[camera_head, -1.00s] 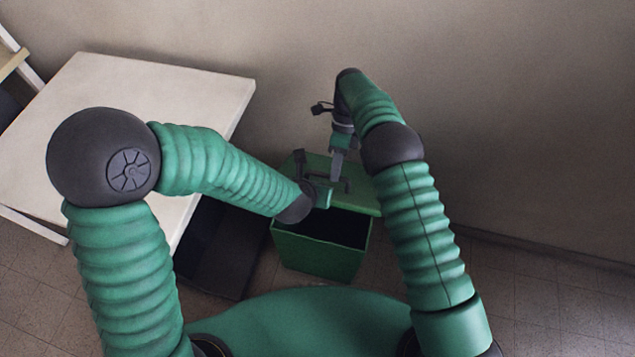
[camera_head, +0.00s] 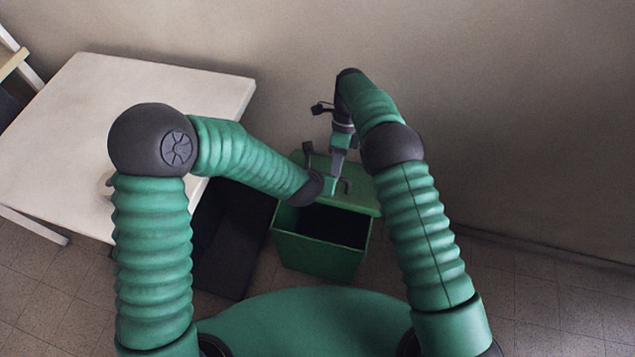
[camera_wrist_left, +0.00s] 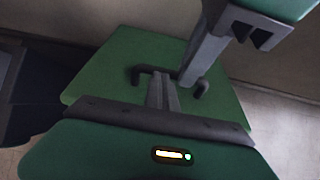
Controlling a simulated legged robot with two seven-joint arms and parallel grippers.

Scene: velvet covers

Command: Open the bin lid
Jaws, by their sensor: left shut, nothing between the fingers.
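The green bin (camera_head: 318,257) stands on the floor in front of me, its dark interior showing through the opening at the near side. Its green lid (camera_head: 362,200) sits behind the opening, swung up off the front. The lid carries a dark bracket handle, clear in the left wrist view (camera_wrist_left: 141,69). My left gripper (camera_wrist_left: 163,78) is shut and empty, its fingertips at the lid near the handle; contact is unclear. My right gripper (camera_head: 337,162) reaches down from above to the handle; its grey finger appears beside the left fingers in the wrist view. Its jaw opening is unclear.
A white table (camera_head: 90,130) stands to the left. A dark panel (camera_head: 235,235) lies between it and the bin. A plain wall (camera_head: 480,110) is close behind the bin. Tiled floor at the right is clear.

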